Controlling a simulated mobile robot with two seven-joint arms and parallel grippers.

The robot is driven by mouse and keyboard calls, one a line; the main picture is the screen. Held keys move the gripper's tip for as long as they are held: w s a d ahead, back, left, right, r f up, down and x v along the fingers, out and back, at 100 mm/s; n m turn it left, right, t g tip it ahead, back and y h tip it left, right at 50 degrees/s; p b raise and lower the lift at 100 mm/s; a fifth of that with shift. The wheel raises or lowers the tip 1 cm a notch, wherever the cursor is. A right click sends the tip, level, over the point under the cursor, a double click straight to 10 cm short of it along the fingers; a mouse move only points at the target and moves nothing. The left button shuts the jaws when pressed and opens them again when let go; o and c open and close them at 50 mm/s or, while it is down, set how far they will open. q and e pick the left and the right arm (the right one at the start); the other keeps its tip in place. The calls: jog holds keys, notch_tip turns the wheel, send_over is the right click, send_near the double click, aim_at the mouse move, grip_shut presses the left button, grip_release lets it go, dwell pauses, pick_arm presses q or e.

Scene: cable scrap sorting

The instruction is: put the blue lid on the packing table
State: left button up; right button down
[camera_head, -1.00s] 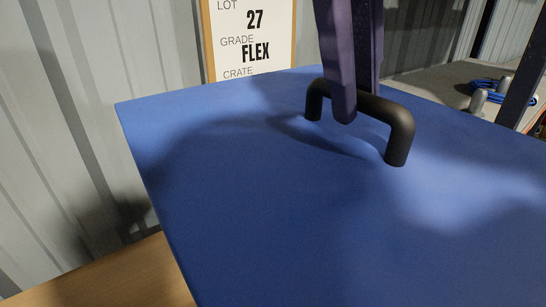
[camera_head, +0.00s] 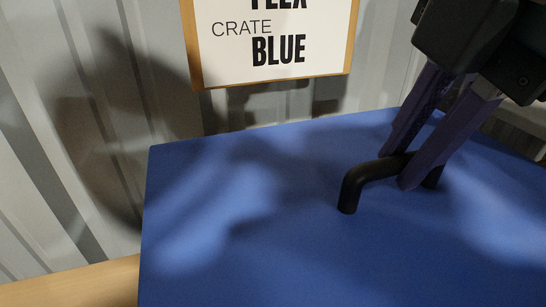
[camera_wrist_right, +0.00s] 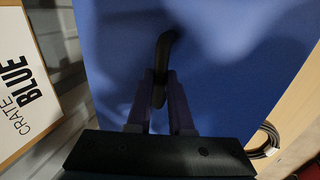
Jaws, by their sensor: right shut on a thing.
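The blue lid (camera_head: 260,230) is a large flat panel filling the lower part of the head view. A black bar handle (camera_head: 352,188) stands up from its top. My right gripper (camera_head: 405,170) is shut on the handle, its two purple fingers on either side of the bar. In the right wrist view the lid (camera_wrist_right: 220,50) fills the middle, and the handle (camera_wrist_right: 162,60) runs up from between the fingers of the gripper (camera_wrist_right: 160,95). The lid's underside is hidden, so I cannot tell whether it touches anything below. My left gripper is not in view.
A wooden surface (camera_head: 75,285) shows at the lower left, beside the lid. A sign (camera_head: 270,45) reading "CRATE BLUE" hangs on the grey corrugated wall (camera_head: 150,60) behind. A dark coiled cable (camera_wrist_right: 265,142) lies at the lower right in the right wrist view.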

pick_arm(q)
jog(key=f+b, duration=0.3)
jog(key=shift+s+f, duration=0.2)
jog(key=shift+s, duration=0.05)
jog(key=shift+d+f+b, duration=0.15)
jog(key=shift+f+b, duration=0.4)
jog(key=shift+b, duration=0.15)
pick_arm(e)
jog(key=shift+s+f, duration=0.15)
jog(key=shift+f, duration=9.85)
jog(key=shift+d+f, duration=0.1)
jog(key=c, duration=0.8)
grip_release()
